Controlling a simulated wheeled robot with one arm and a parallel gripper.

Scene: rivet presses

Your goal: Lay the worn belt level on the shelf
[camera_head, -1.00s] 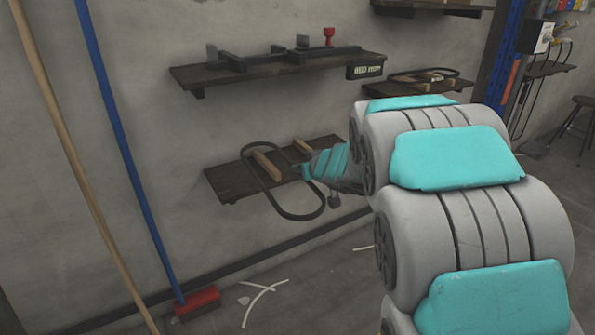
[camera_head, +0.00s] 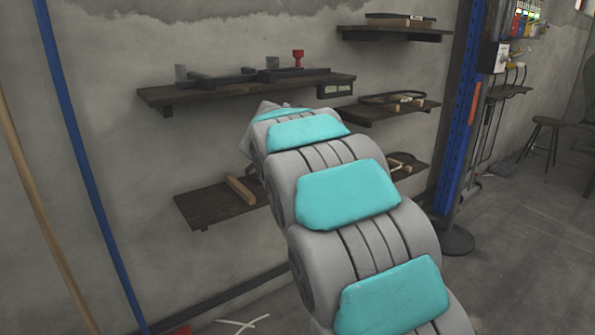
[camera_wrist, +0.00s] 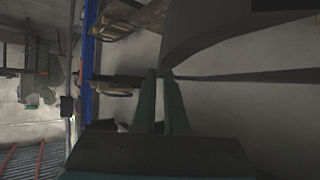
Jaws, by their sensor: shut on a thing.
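My gripper (camera_wrist: 162,102) shows in the wrist view with its two green fingers close together. It is shut on a dark belt (camera_wrist: 245,76), which runs off to the right of the fingertips. In the head view my arm hides the gripper and the held belt. The lower left shelf (camera_head: 208,207) is dark wood, with one wooden bar (camera_head: 240,190) visible on it. My arm covers the right part of this shelf.
The upper left shelf (camera_head: 160,95) holds a dark fixture with a red knob (camera_head: 298,58). The middle right shelf (camera_head: 375,112) holds a belt (camera_head: 375,98) on wooden bars. A lower right shelf (camera_head: 412,178) is partly hidden. A blue post (camera_head: 460,120) stands right.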

